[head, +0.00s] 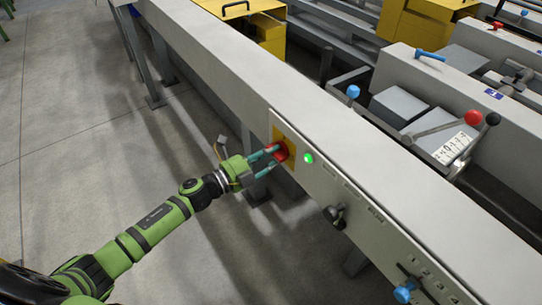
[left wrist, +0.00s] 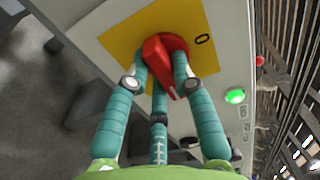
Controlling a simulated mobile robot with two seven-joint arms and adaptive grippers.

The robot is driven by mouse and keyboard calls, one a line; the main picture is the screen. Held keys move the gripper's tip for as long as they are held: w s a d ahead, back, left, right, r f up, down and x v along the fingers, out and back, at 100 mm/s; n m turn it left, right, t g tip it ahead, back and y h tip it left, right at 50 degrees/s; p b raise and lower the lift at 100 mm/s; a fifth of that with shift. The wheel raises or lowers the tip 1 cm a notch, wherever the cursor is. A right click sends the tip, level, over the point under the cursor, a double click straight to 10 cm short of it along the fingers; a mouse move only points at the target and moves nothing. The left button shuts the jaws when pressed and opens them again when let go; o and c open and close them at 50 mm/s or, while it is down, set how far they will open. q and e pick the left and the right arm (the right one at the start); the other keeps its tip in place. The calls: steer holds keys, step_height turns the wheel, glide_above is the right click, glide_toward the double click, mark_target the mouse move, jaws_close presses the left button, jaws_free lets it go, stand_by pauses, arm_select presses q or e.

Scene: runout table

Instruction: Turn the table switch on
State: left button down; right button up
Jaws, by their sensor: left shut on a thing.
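The table switch (head: 282,151) is a red rotary knob on a yellow plate (head: 291,139) on the side panel of the runout table. It also shows in the left wrist view (left wrist: 163,50), with a "0" mark on the plate to its right. My left gripper (head: 273,156) is shut on the red knob, with its teal fingers around it. In the left wrist view the fingers (left wrist: 160,70) touch the knob from both sides and from below. A green lamp (head: 308,158) beside the switch glows. My right gripper is not in view.
A black knob (head: 335,214) and a blue-handled control (head: 405,291) sit further along the same panel. Levers with red (head: 473,118) and blue (head: 352,91) balls stand behind the beam. The floor (head: 60,150) left of the table is clear apart from its legs.

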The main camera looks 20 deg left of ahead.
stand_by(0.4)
arm_select(q)
steer(key=c, duration=1)
jaws_free()
steer(key=shift+c, duration=0.2)
steer(key=v, duration=1.2)
